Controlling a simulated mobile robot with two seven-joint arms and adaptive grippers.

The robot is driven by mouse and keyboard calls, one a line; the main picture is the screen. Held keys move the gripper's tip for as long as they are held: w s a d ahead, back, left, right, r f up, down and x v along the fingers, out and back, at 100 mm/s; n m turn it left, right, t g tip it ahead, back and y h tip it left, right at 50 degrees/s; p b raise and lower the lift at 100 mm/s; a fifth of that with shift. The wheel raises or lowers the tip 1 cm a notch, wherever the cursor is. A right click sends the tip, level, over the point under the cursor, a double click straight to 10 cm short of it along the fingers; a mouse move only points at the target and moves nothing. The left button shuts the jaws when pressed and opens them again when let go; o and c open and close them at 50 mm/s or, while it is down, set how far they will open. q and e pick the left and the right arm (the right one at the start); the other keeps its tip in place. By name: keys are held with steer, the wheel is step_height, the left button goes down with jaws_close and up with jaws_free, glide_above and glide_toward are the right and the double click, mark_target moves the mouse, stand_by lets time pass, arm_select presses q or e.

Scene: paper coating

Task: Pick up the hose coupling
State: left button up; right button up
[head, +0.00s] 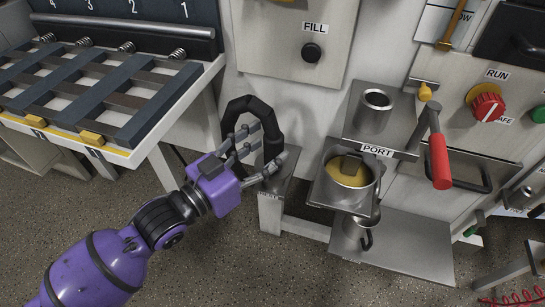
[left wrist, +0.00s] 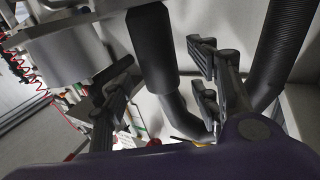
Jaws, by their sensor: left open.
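A black hose (head: 258,104) arcs in a loop beside the white cabinet wall in the head view. Its smooth black coupling (left wrist: 152,45) shows in the left wrist view, between my fingers, with a gap to the fingers on both sides. My left gripper (head: 263,145) is open around the lower part of the loop in the head view; it also shows in the left wrist view (left wrist: 160,88). The fingers partly hide the coupling in the head view, and I cannot tell whether they touch it. My right gripper is not in view.
A small metal stand (head: 273,190) is just below the gripper. To its right are a pot of yellow liquid (head: 348,170), a metal cup (head: 374,110) and a red-handled lever (head: 439,160). A slotted rack (head: 85,90) is at left. A ribbed hose (left wrist: 282,45) runs close to one finger.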

arm_select(q)
steer(key=shift+x, duration=1.2)
steer(key=shift+w+d+f, duration=0.1)
steer(key=shift+w+d, duration=0.05)
steer(key=c, duration=0.7)
jaws_close()
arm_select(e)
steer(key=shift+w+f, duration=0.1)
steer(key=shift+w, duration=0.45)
